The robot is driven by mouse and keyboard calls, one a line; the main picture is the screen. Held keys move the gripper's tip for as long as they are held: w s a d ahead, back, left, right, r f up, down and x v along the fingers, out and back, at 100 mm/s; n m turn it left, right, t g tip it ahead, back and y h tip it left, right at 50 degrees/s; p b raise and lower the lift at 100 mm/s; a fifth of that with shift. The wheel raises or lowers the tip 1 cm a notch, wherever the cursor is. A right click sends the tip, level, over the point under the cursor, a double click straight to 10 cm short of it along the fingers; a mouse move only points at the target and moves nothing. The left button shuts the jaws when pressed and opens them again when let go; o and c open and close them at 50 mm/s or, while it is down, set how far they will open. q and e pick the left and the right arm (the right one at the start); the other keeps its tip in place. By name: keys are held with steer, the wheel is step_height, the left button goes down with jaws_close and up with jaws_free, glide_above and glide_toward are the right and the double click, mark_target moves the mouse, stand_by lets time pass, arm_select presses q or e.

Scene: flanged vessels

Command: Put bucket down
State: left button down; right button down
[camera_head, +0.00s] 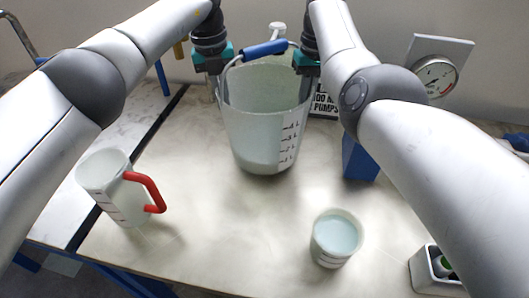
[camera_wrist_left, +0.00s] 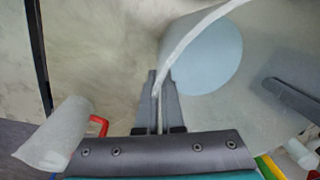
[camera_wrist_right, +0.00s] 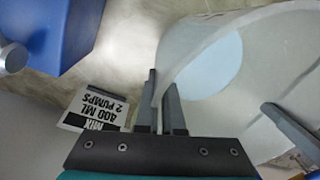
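The large white bucket (camera_head: 255,125) has a graduated scale on its side and a blue handle grip (camera_head: 265,50) above its rim. Pale blue liquid shows inside it in the left wrist view (camera_wrist_left: 208,60) and the right wrist view (camera_wrist_right: 210,65). My left gripper (camera_head: 216,88) is shut on the left side of the rim, with the wall between its fingers (camera_wrist_left: 159,85). My right gripper (camera_head: 306,84) is shut on the right side of the rim, its fingers astride the wall (camera_wrist_right: 160,95). The bucket is upright; I cannot tell whether its base touches the table (camera_head: 215,215).
A white jug with a red handle (camera_head: 105,185) stands at the left. A small cup of pale liquid (camera_head: 336,238) stands front right. A blue block (camera_head: 358,160) and a black-and-white sign (camera_head: 323,103) are right of the bucket. A grey box (camera_head: 432,275) sits at the right edge.

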arm_select(q)
steer(key=shift+s+f, duration=0.1)
steer(key=shift+f, duration=0.45)
arm_select(e)
steer(key=shift+w+f, duration=0.15)
arm_select(q)
steer(key=c, duration=1.5)
jaws_free()
steer(key=shift+f, duration=0.25)
arm_select(e)
steer(key=c, duration=1.5)
jaws_free()
steer(key=shift+a+f, duration=0.1)
steer(key=shift+f, duration=0.1)
arm_select(q)
steer(key=o, duration=0.5)
steer(key=shift+r, duration=0.15)
steer(key=shift+c, duration=0.2)
arm_select(e)
steer(key=o, duration=0.5)
steer(key=shift+f, duration=0.1)
steer(key=shift+c, duration=0.2)
arm_select(q)
steer(key=shift+r, duration=0.1)
step_height(320, 180, up, 12)
steer(key=shift+a, duration=0.45)
arm_select(e)
step_height(320, 180, up, 7)
steer(key=shift+d+r, duration=0.2)
steer(key=shift+d, duration=0.2)
